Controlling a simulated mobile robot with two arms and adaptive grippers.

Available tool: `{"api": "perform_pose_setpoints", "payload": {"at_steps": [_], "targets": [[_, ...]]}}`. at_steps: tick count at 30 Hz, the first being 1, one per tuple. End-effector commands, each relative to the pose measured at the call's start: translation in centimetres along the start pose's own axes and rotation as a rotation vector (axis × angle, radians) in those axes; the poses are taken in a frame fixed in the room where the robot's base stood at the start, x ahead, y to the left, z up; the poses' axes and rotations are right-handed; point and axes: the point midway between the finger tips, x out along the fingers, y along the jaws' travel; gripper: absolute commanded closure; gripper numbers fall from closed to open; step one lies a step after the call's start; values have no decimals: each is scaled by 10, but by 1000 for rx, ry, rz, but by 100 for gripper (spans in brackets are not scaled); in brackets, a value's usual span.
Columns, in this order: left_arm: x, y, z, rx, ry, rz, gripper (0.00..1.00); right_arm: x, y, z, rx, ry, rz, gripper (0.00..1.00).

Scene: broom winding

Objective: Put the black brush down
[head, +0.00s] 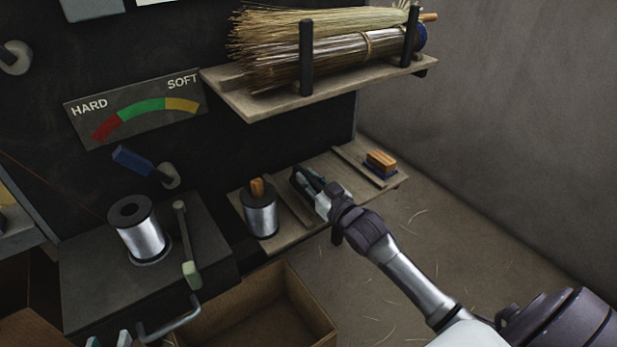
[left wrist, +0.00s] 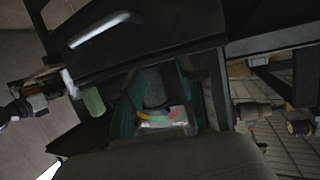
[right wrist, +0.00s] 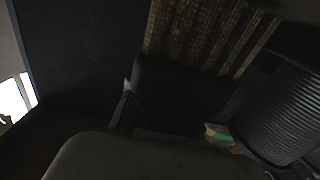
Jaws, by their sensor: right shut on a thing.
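My right gripper (head: 306,184) is low over the middle of the lower wooden shelf, between a wire spool and a small brush. It is shut on the black brush. In the right wrist view the black brush (right wrist: 175,92) is a dark block at the fingers, with tan bristles (right wrist: 205,35) beyond it. In the head view my gripper mostly hides the brush, and I cannot tell whether it touches the shelf. My left gripper (head: 108,341) shows only its fingertips at the bottom edge. They are apart and empty, also in the left wrist view (left wrist: 155,112).
The lower shelf (head: 283,202) holds a silver wire spool (head: 262,217) on its left and an orange-and-blue brush (head: 381,163) on its right. Brooms (head: 300,50) lie on the upper shelf (head: 265,106).

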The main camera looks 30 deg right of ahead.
Motion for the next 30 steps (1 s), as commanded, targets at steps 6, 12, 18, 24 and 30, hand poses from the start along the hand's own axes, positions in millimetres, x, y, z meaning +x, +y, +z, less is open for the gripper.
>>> {"api": "perform_pose_setpoints", "payload": {"at_steps": [6,12,18,24,30], "targets": [[0,0,-1,0,2,1,60,0,0,0,-1,1,0,57],[0,0,0,-1,-1,1,60,0,0,-1,-1,1,0,57],[-2,0,9,-1,-54,0,60,0,0,-15,-3,4,-1,57],[-17,-6,46,-1,-273,-14,60,-40,0,-14,0,-4,0,57],[-42,-11,82,-4,-500,-27,60,-84,0,-13,1,-3,0,57]]}}
